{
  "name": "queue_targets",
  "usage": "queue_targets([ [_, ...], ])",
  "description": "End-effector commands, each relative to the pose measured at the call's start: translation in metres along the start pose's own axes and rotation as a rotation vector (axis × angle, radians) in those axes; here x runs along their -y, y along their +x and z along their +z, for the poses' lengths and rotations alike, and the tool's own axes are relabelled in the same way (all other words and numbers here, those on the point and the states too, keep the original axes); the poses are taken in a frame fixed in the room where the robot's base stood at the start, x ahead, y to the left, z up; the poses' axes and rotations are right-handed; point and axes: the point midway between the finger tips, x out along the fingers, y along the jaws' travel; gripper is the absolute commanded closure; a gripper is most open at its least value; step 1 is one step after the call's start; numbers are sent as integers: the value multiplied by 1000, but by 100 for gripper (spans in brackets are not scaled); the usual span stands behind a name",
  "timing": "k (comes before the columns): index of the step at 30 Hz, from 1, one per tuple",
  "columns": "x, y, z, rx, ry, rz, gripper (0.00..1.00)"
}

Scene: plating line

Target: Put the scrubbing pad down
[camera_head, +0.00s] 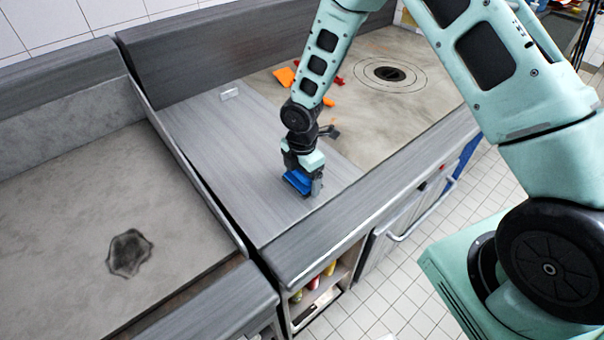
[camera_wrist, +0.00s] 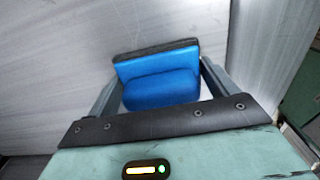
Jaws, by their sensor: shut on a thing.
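The scrubbing pad (camera_head: 298,181) is blue, and a dark layer shows along its far edge in the wrist view (camera_wrist: 160,80). My gripper (camera_head: 303,184) is shut on it, with one finger at each side of the blue block. The pad is low over the front part of the grey counter (camera_head: 225,140). I cannot tell whether its underside touches the counter, since the gripper hides part of it.
A small white block (camera_head: 230,93) lies at the back of the counter. Orange pieces (camera_head: 285,76) lie further right, near a round burner (camera_head: 390,74). A raised divider (camera_head: 185,155) separates a stained grey surface (camera_head: 70,200) at left. The counter left of my gripper is clear.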

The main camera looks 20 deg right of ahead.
Motion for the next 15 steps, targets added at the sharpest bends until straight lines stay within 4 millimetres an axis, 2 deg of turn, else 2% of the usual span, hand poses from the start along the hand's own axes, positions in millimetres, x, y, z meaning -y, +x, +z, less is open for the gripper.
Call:
queue_targets([
  [9, 0, 4, 0, 0, 0, 0, 35],
  [10, 0, 4, 0, 0, 0, 0, 11],
  [11, 0, 3, 0, 0, 0, 1, 3],
  [12, 0, 3, 0, 0, 0, 0, 0],
  [15, 0, 3, 0, 0, 0, -1, 0],
])
